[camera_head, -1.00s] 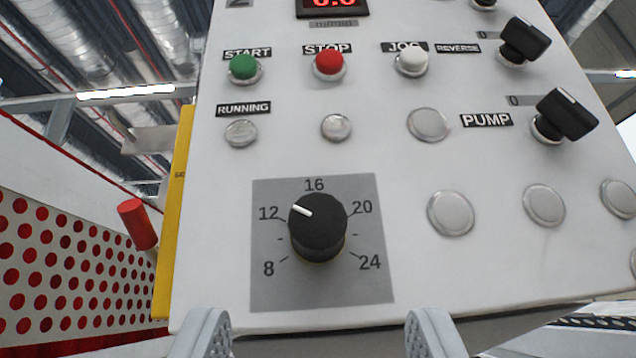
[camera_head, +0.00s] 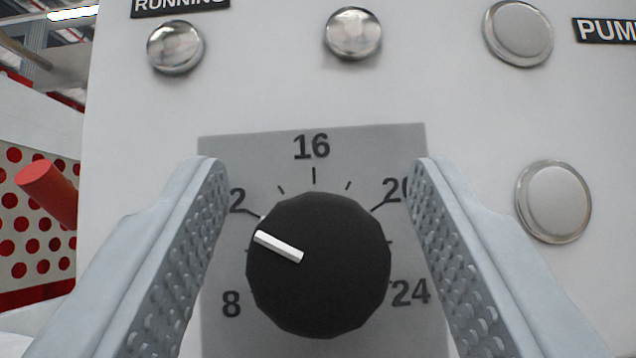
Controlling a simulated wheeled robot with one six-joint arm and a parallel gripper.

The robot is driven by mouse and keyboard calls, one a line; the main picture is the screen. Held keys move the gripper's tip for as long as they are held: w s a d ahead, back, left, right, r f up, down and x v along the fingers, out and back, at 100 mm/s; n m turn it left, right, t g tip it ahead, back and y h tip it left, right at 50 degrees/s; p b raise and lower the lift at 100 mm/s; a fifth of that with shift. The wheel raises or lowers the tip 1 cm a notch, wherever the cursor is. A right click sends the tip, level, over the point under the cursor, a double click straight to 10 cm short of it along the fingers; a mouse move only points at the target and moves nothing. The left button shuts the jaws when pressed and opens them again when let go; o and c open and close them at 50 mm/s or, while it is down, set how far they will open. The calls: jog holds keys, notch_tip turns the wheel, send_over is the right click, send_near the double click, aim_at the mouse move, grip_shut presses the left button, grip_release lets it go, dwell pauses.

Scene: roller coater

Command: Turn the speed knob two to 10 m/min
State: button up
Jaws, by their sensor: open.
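The black speed knob (camera_head: 335,300) sits on a grey scale plate (camera_head: 385,150) marked 8 to 24, with some figures partly covered by my fingers. Its white pointer (camera_head: 278,247) points left and slightly up, a little below the 12 mark. The unlabelled mark between 8 and 12 lies lower on the left. My gripper (camera_head: 320,168) is open, with one finger on each side of the knob. Gaps show between both fingers and the knob. How far the fingertips are from the panel is hard to tell.
The white panel holds round metal buttons above the plate, such as this one (camera_head: 352,34), and another right of my right finger (camera_head: 553,201). A PUMP label (camera_head: 605,30) is cut off at the right edge. A red cylindrical part (camera_head: 48,192) stands out left of the panel.

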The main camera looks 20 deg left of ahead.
jog(key=c, duration=1)
jog(key=shift+o, duration=0.2)
jog(key=shift+n+g+y, duration=0.3)
jog(key=shift+n+y, duration=0.7)
jog(key=shift+y, duration=0.1)
jog(key=shift+w+f+n+y, duration=0.1)
jog(key=shift+n+y, duration=0.3)
jog(key=shift+n, duration=0.2)
jog(key=shift+n+g+y, duration=1.5)
jog(key=shift+n+y, duration=0.35)
jog(key=shift+n, duration=0.65)
jog(key=shift+n+g+y, duration=1.5)
jog(key=shift+n+y, duration=0.35)
jog(key=shift+n, duration=0.65)
jog(key=o, duration=1)
jog(key=shift+c, duration=0.2)
